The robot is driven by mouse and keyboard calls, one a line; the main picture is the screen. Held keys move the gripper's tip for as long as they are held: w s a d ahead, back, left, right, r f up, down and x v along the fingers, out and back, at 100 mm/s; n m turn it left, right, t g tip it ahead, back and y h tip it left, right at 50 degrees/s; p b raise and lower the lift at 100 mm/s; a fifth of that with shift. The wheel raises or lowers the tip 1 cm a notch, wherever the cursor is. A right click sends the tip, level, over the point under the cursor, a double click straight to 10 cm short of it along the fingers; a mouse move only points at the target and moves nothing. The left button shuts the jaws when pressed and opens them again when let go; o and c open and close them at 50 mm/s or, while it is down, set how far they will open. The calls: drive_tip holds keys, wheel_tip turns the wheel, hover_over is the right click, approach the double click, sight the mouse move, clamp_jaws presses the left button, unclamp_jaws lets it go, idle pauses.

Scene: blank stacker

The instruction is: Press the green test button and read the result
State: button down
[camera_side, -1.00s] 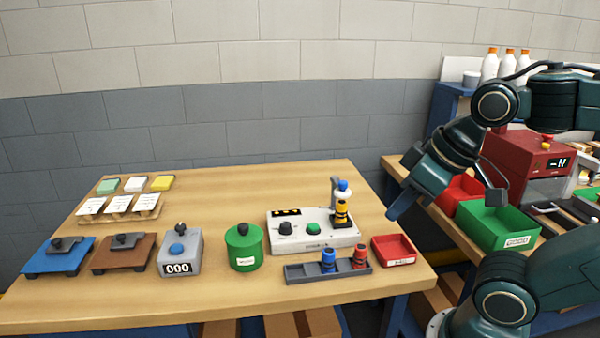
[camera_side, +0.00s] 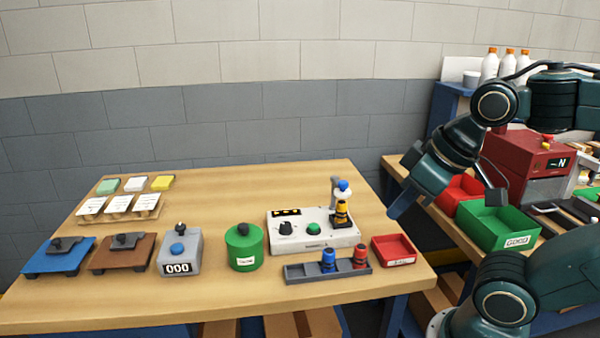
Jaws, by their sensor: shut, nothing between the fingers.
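The green test button (camera_side: 313,228) is on top of the white tester box (camera_side: 342,238), right of a black knob (camera_side: 285,228). A small dark display with yellow marks (camera_side: 286,213) sits at the box's back left; its marks are too small to read. A yellow-and-black part (camera_side: 342,213) stands upright at the box's right end, under a blue-topped post (camera_side: 344,186). My gripper (camera_side: 396,210) is shut and empty, in the air right of the tester and apart from the button.
A dark tray (camera_side: 300,272) with blue and red parts lies before the tester. A red tray (camera_side: 393,250) is to its right. A green canister (camera_side: 244,248) and a grey counter reading 000 (camera_side: 180,252) stand left. A green bin (camera_side: 497,227) is on the right table.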

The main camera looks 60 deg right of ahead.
idle(0.8)
drive_tip(key=m+t+h, duration=0.1)
drive_tip(key=m+t, duration=0.2)
drive_tip(key=m, duration=0.8)
hover_over(317, 227)
wheel_tip(317, 227, down, 8)
drive_tip(key=shift+r, duration=0.25)
drive_tip(key=shift+f, duration=0.1)
drive_tip(key=shift+f, duration=4.3)
